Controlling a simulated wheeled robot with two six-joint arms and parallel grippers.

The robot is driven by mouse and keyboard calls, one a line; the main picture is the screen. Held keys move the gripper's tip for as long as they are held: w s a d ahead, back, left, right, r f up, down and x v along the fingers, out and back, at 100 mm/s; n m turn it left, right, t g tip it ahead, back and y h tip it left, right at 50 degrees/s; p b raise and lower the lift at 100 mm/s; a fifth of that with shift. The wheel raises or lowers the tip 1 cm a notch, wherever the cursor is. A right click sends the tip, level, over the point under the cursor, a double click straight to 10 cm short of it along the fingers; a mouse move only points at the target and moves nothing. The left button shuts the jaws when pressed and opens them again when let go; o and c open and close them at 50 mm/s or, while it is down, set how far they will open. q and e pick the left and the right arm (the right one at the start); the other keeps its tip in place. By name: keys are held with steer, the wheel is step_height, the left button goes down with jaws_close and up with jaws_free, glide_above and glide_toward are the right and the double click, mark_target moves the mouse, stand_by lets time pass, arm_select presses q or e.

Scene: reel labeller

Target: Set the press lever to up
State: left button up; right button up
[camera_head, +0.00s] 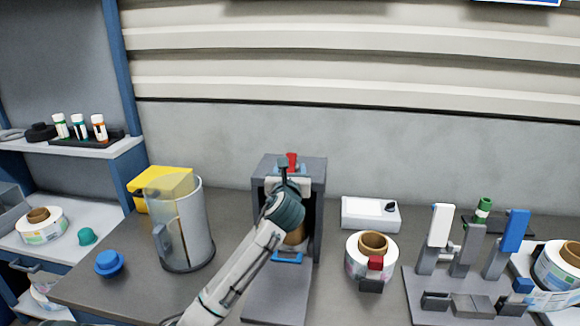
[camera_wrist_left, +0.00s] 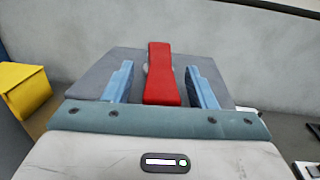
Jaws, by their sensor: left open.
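The press (camera_head: 316,190) is a grey box-like frame standing on the counter in the middle of the head view. Its red lever (camera_head: 291,159) shows at the top of the frame, and it also shows in the left wrist view as a red bar (camera_wrist_left: 161,75). My left gripper (camera_head: 289,170) is at the press top, right at the lever. In the left wrist view its two blue fingers (camera_wrist_left: 160,88) are open, one on each side of the red bar, with gaps visible. My arm hides much of the press front. The lever's exact tilt is hard to tell.
A clear cylinder (camera_head: 188,230) and a yellow box (camera_head: 160,182) stand left of the press. A label reel (camera_head: 358,264), a white device (camera_head: 371,214) and a grey rack (camera_head: 412,300) with several upright parts stand to the right. A blue knob (camera_head: 109,263) lies front left.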

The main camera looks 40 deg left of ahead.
arm_select(q)
steer(key=shift+w+a, duration=0.3)
steer(key=shift+w, duration=0.05)
steer(key=shift+c, duration=0.4)
jaws_close()
steer(key=shift+d, duration=0.1)
